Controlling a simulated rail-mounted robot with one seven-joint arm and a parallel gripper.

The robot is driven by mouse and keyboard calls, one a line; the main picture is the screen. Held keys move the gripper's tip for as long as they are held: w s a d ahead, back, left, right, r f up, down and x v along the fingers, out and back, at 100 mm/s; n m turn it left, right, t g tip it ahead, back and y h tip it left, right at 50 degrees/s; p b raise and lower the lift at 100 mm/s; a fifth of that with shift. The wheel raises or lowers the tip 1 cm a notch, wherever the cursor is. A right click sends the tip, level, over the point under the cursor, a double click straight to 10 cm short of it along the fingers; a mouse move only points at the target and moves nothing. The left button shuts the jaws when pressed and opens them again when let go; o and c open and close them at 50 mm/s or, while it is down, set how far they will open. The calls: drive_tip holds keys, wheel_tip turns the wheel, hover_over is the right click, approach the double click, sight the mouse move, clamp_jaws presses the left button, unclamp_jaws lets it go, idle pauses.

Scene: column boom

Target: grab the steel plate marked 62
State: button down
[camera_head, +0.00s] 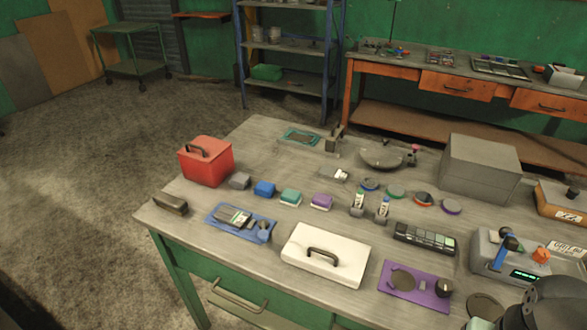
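I cannot read the number 62 on anything, so I cannot tell which thing is the marked steel plate. Two small upright pieces with pale labels stand in dark holders mid-table, a left one (359,201) and a right one (383,208); their markings are too small to read. A small pale metallic piece (335,175) lies behind them, also unreadable. My gripper is not in view; a dark rounded part, likely of my arm, covers the lower right corner and hides the table there.
The grey table (257,134) is crowded. It bears a red box (206,163), a white handled lid or box (326,256), a grey box (480,171), a purple mat (425,289), a blue mat (259,224), coloured blocks and several discs. A labelled device (497,254) stands at right.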

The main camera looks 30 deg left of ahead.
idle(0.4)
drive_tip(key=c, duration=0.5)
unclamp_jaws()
